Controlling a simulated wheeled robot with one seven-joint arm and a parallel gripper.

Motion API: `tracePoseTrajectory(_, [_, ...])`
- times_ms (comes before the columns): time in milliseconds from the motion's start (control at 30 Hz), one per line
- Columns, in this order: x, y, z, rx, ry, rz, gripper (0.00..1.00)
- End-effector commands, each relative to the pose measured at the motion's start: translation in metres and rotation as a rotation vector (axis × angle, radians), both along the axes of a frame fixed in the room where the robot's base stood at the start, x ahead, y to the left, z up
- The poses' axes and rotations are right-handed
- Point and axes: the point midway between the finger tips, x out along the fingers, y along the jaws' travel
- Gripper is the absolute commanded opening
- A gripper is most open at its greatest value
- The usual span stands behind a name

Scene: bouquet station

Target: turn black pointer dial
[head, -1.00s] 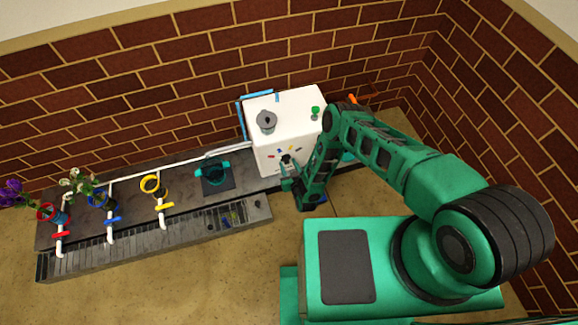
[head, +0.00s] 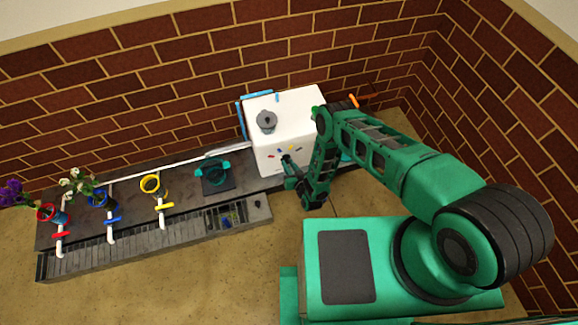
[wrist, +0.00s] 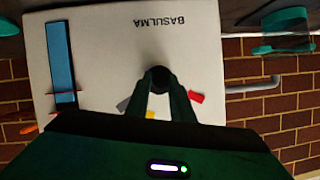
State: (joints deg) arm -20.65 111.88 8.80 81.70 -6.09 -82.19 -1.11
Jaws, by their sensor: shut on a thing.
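The black pointer dial (wrist: 160,79) is a round dark knob on the front face of a white box (head: 296,112). In the wrist view my gripper (wrist: 162,88) has both fingers closed around the dial, and they hide much of it, including its pointer. Coloured marks sit around it: a red mark (wrist: 196,97), a yellow mark (wrist: 150,115) and a grey-blue mark (wrist: 124,104). In the head view my gripper (head: 287,163) is against the front of the box, and the dial is too small to make out there.
A grey round fitting (head: 266,121) stands on top of the box. A teal holder (head: 215,172) on a dark pad is left of it. Further left are yellow (head: 151,184), blue and red rings with taps along a white pipe. Brick walls close the back and right.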

Motion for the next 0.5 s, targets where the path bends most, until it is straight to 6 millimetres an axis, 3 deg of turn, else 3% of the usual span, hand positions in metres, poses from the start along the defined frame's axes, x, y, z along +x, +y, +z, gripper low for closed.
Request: tracePoseTrajectory(500, [0.0014, -0.0053, -0.0025, 0.432, 0.123, 0.002, 0.0])
